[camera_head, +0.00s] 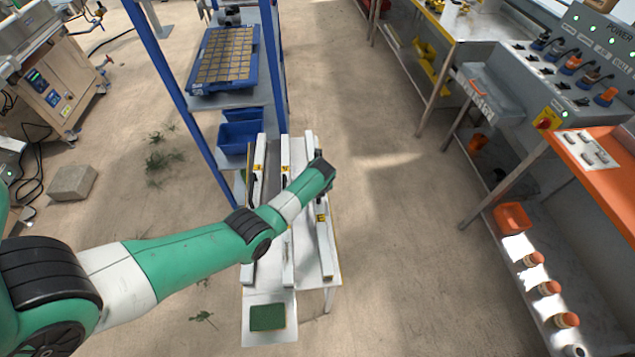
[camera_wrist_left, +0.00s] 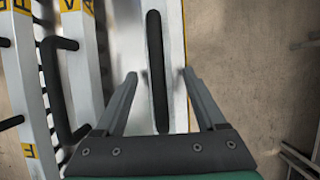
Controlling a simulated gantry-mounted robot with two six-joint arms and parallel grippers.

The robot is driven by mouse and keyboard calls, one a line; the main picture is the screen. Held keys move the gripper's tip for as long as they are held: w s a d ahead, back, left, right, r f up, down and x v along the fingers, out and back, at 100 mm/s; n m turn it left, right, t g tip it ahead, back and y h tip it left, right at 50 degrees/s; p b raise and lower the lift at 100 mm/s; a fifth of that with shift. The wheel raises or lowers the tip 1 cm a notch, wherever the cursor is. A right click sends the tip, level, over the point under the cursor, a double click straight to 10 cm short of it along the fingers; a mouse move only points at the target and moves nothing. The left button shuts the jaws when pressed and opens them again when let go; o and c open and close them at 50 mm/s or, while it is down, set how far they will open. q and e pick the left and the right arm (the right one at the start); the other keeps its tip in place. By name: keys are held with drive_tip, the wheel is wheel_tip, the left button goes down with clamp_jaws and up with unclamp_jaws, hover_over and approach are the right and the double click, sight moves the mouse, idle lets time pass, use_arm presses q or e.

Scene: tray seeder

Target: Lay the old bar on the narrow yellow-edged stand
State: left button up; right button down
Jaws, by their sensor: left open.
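A narrow white stand with a yellow edge (camera_head: 305,262) stands in the middle of the head view. Three long pale bars with yellow labels lie along it: a left bar (camera_head: 258,168), a middle bar (camera_head: 285,156) and a right bar (camera_head: 326,240). I cannot tell which is the old one. My left arm reaches over the stand, and its wrist hides part of the right bar. In the left wrist view my left gripper (camera_wrist_left: 159,76) is open, its fingers on either side of a black handle (camera_wrist_left: 156,40) above a pale surface. Contact is not visible. My right gripper is out of view.
A blue rack (camera_head: 172,75) with a seed tray (camera_head: 226,54) and blue bins (camera_head: 240,138) stands behind the stand. A green pad (camera_head: 267,317) lies at its near end. An orange-topped bench (camera_head: 595,165) is at right. Floor between is clear.

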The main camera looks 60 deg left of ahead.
use_arm(q)
drive_tip(key=p+v, duration=0.4)
drive_tip(key=v, duration=0.4)
drive_tip(key=shift+w+r, duration=0.1)
drive_tip(key=shift+r, duration=0.1)
drive_tip(key=shift+d+r+p, duration=0.2)
drive_tip(key=shift+r+p, duration=0.1)
drive_tip(key=shift+r, duration=0.1)
